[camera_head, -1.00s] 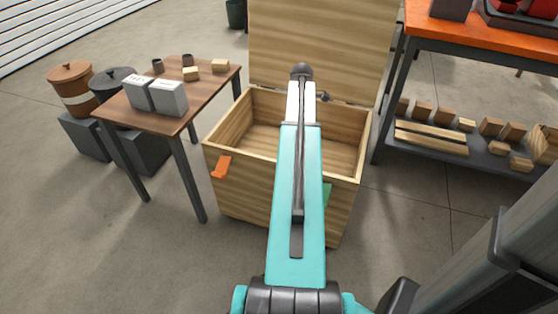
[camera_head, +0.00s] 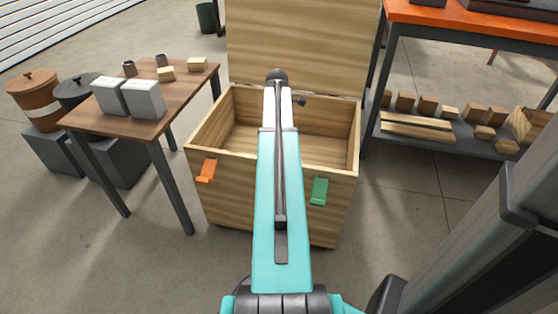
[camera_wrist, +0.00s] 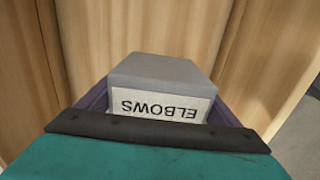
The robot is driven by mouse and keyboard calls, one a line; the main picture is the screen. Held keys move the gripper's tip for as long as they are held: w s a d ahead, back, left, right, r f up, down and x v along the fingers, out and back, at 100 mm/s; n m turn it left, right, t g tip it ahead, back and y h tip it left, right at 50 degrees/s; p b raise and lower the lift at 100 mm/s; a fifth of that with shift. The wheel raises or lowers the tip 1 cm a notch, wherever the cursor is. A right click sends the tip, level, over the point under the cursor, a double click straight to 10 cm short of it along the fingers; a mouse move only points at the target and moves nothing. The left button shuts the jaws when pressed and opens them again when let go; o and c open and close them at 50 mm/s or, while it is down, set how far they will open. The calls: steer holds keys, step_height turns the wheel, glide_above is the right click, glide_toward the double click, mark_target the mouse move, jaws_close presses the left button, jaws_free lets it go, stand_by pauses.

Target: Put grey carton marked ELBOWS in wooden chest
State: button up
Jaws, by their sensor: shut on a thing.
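The grey carton marked ELBOWS (camera_wrist: 160,72) is between the fingers of my gripper (camera_wrist: 160,100) in the wrist view. Its white label reads upside down there. My gripper is shut on it. The wooden chest (camera_head: 226,167) stands open ahead in the head view, its lid (camera_head: 300,40) raised at the back. My arm crosses in front of the chest and hides part of its opening and front. The gripper and carton are hidden in the head view. Pale wooden surfaces fill the background of the wrist view.
A brown table (camera_head: 140,128) with two grey labelled cartons (camera_head: 143,99) and small items stands left of the chest. An orange-topped bench (camera_head: 480,27) with a lower shelf of wooden blocks stands right. An orange latch (camera_head: 206,171) and green latch (camera_head: 319,191) are on the chest front.

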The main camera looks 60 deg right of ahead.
steer(key=shift+w+a+f+b, duration=0.1)
steer(key=shift+f+b, duration=0.4)
steer(key=shift+f, duration=0.75)
steer(key=shift+w+f+b, duration=0.1)
steer(key=shift+f+b, duration=0.4)
steer(key=shift+f, duration=0.75)
steer(key=shift+f+b, duration=1.1)
steer(key=shift+f, duration=1.4)
steer(key=o, duration=1.4)
steer(key=shift+f, duration=0.15)
step_height(320, 180, up, 12)
steer(key=p, duration=0.5)
steer(key=shift+s, duration=0.1)
